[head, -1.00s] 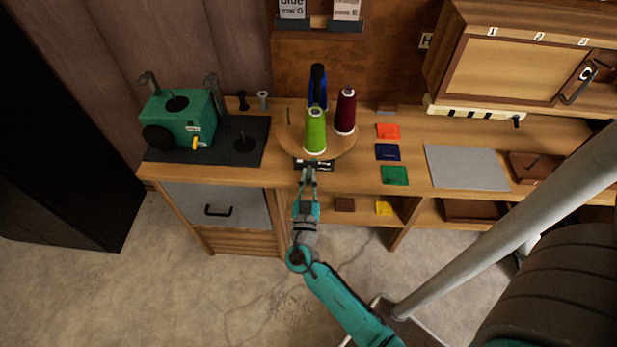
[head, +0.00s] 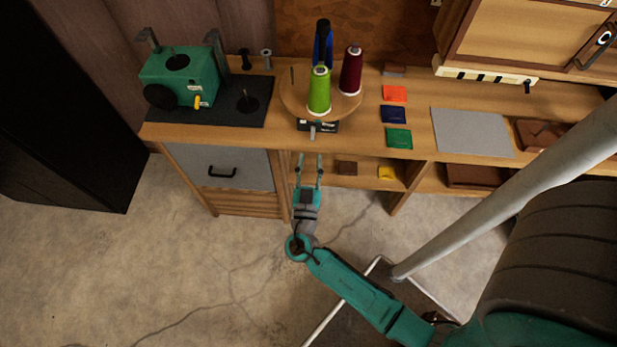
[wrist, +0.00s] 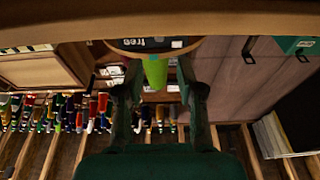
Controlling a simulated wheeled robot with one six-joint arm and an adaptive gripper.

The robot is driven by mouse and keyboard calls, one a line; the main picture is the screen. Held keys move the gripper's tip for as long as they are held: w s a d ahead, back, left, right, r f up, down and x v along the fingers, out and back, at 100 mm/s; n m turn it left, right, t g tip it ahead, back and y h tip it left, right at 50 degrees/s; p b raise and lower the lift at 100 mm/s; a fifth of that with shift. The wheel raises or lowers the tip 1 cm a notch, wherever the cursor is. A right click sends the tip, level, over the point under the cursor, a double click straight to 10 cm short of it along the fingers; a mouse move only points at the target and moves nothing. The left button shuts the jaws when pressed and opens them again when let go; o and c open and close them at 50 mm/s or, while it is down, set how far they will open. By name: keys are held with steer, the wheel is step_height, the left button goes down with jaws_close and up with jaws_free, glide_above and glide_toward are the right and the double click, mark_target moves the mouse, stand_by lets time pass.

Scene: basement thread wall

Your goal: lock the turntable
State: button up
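The round wooden turntable (head: 347,106) stands on the bench and carries a green cone (head: 319,93), a dark red cone (head: 351,71) and a blue cone (head: 323,46). At its front edge is a black label plate (head: 331,127) with a small grey lever (head: 312,132) sticking out. In the wrist view the label (wrist: 150,43) appears upside down and reads "free". My gripper (head: 309,158) is in front of the bench edge, short of the lever, with its fingers apart and nothing between them. The wrist view shows the open fingers (wrist: 160,88) with the green cone beyond.
A green machine (head: 178,78) stands on a dark mat to the left. Coloured squares, such as the orange one (head: 395,93), and a grey mat (head: 472,132) lie to the right. A drawer (head: 222,168) and open shelves are below the bench top. The floor in front is clear.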

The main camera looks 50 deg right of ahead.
steer(key=shift+v, duration=2.45)
steer(key=s+a+f+n+g+y, duration=0.1)
steer(key=s+a+f+n+y, duration=0.1)
steer(key=s+f+n+y, duration=0.35)
steer(key=s+a+f+n+g+y, duration=0.1)
steer(key=s+a+f+n+y, duration=0.15)
steer(key=s+f+y, duration=0.5)
steer(key=s+a+r+n+t+y, duration=0.1)
steer(key=s+a+r, duration=0.2)
steer(key=s+r, duration=0.25)
steer(key=s+a+r+n+y, duration=0.1)
steer(key=s+a+r+y, duration=0.1)
steer(key=s+a+r, duration=0.3)
step_height(320, 180, up, 14)
steer(key=s+t, duration=0.1)
steer(key=t, duration=0.2)
steer(key=shift+s+d, duration=0.25)
